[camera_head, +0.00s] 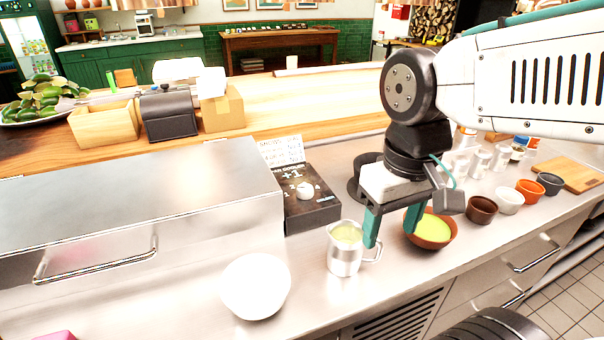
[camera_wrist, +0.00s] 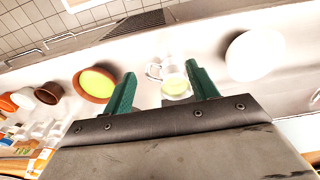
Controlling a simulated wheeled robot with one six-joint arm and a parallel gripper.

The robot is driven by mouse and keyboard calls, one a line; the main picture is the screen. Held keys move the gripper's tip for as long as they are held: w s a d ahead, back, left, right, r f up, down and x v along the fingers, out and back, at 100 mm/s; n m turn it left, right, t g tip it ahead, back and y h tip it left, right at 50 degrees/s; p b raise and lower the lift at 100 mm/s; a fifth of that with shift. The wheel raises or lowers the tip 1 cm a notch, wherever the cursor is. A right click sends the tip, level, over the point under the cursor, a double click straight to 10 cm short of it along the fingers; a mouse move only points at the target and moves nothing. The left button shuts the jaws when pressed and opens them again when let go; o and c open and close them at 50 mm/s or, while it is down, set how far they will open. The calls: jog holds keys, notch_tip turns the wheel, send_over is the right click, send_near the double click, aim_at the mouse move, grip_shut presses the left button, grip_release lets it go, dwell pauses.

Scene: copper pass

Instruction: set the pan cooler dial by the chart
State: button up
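The pan cooler's dial (camera_head: 306,190) is a pale round knob on top of a black control box (camera_head: 312,211). The dial and chart do not show in the wrist view.
A steel pitcher (camera_head: 343,259) of pale liquid stands close to my left fingertip; contact is unclear. A brown bowl of yellow-green liquid (camera_head: 431,243) is behind my fingers. A white bowl (camera_head: 255,287) is front left. A steel lid (camera_head: 140,195) lies left of the box.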

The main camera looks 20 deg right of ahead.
aim_at(305, 187)
jog(key=w+a+n, duration=0.1)
jog(key=w, duration=0.8)
jog(key=w+a+f+n, duration=0.1)
jog(key=w, duration=0.8)
jog(key=w+n, duration=0.2)
jog(key=w, duration=0.7)
jog(key=shift+a+f, duration=0.35)
jog(key=shift+a, duration=0.05)
jog(key=shift+s+f, duration=0.1)
jog(key=shift+f, duration=0.05)
notch_tip(305, 187, down, 8)
jog(key=shift+r, duration=0.25)
jog(key=c, duration=1)
